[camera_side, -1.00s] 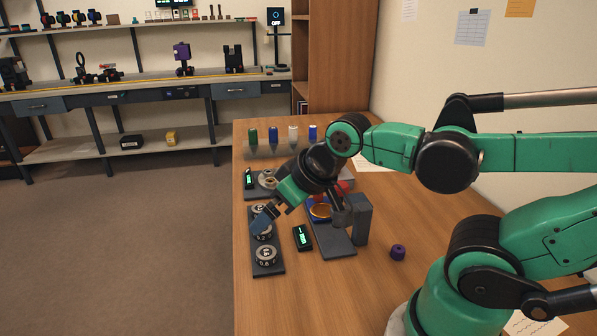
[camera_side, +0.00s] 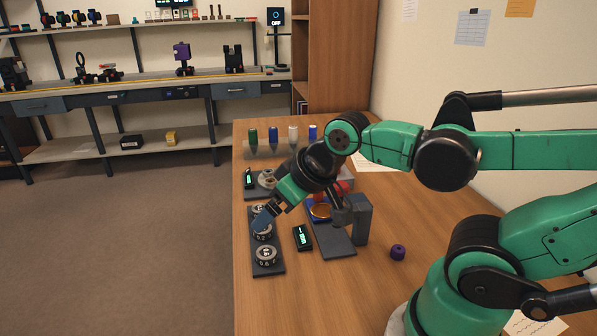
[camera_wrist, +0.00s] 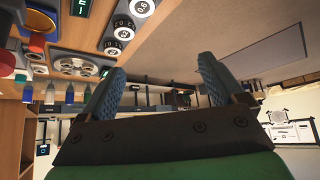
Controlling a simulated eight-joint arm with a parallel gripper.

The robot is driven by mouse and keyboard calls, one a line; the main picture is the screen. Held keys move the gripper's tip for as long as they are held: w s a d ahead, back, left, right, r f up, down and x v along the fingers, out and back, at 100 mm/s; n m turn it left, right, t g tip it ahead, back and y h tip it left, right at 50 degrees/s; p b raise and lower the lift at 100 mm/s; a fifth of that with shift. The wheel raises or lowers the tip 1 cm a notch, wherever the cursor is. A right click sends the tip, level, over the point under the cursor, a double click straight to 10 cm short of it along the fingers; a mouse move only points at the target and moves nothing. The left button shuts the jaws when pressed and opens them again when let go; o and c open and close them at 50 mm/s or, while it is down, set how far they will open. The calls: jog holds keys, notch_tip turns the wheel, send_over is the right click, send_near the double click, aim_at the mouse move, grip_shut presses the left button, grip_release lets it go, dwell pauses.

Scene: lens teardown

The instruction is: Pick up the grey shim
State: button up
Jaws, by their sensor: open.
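Several grey round discs with number labels sit in a row on a dark strip tray (camera_side: 277,268). The near disc (camera_side: 266,254) and the middle disc (camera_side: 263,234) show clearly; the far one is partly hidden by my gripper. I cannot tell for sure which disc is the grey shim. My gripper (camera_side: 263,218) is tilted down over the far half of the tray, close to the discs, its blue fingers apart and empty. In the wrist view the fingers (camera_wrist: 160,66) are spread, with the labelled discs, such as the top one (camera_wrist: 141,8), to their upper left.
A small dark meter with a green display (camera_side: 302,238) lies right of the tray, beside a dark stand (camera_side: 361,220). A purple piece (camera_side: 398,252) lies further right. Coloured bottles (camera_side: 273,139) stand at the back. The near table is clear.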

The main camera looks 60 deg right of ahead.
jog(key=w+d+r+n+g, duration=0.1)
jog(key=w+d+r, duration=0.1)
jog(key=w, duration=0.2)
jog(key=n+g, duration=0.5)
jog(key=g, duration=0.1)
send_over(259, 208)
notch_tip(259, 208, down, 9)
jog(key=shift+r, duration=0.1)
jog(key=shift+d+f, duration=0.1)
jog(key=shift+f, duration=0.6)
notch_tip(259, 208, down, 5)
jog(key=c, duration=1.3)
